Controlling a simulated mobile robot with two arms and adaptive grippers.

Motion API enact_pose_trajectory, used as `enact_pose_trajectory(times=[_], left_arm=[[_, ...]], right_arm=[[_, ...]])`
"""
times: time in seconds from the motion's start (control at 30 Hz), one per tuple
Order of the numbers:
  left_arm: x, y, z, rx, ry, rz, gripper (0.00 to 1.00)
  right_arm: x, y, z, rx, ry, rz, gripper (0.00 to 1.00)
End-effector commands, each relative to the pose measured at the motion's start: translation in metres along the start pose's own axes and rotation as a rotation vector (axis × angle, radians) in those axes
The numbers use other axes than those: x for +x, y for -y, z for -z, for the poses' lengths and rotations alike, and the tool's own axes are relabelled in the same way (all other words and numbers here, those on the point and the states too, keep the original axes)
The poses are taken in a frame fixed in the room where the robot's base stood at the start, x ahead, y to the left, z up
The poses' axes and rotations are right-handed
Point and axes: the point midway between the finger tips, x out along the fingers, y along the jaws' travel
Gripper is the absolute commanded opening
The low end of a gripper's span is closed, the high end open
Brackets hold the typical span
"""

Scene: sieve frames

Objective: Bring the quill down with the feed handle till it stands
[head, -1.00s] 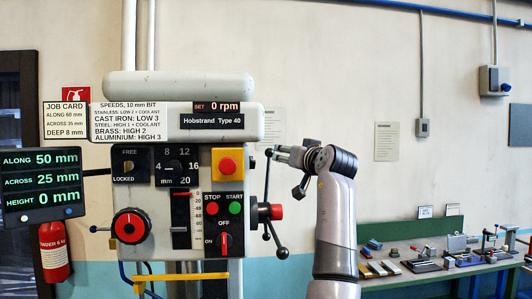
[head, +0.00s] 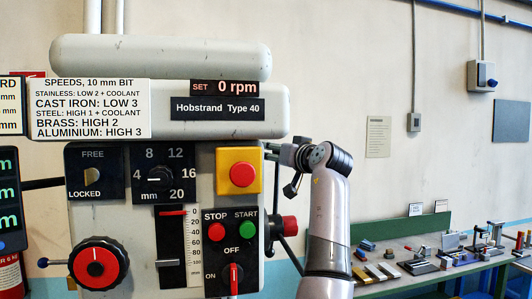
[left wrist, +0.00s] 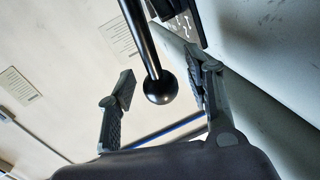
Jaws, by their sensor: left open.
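The feed handle is on the drill's right side, with a red hub (head: 289,226) and thin dark spokes. One spoke points up towards my left gripper (head: 284,152), which is beside the drill head. In the left wrist view, a dark spoke ends in a black ball knob (left wrist: 160,86). The open fingers of my left gripper (left wrist: 161,78) stand either side of this knob, with gaps. The red depth pointer (head: 173,213) is at 0 on the depth scale (head: 194,240). The quill itself is out of view. My right gripper is not in view.
The drill's front panel carries a lock switch (head: 92,176), a depth dial (head: 156,181), a red stop button (head: 242,174) and a red handwheel (head: 97,264). The display reads 0 rpm (head: 225,88). A bench (head: 400,272) with small parts stands at the right.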

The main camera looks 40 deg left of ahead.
Motion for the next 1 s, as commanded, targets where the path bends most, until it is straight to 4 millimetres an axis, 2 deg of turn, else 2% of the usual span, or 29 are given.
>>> enact_pose_trajectory(times=[0.43,0.63,1.0], left_arm=[[-0.0026,-0.0024,0.0008,0.000,0.000,-0.001,0.47],[-0.0023,-0.0022,0.0006,0.000,0.000,0.000,0.33],[-0.0025,-0.0023,0.0007,0.000,0.000,0.000,0.09]], right_arm=[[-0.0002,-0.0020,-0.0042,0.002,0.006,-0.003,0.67],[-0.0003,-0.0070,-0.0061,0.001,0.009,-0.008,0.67],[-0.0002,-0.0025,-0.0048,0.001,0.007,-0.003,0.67]])
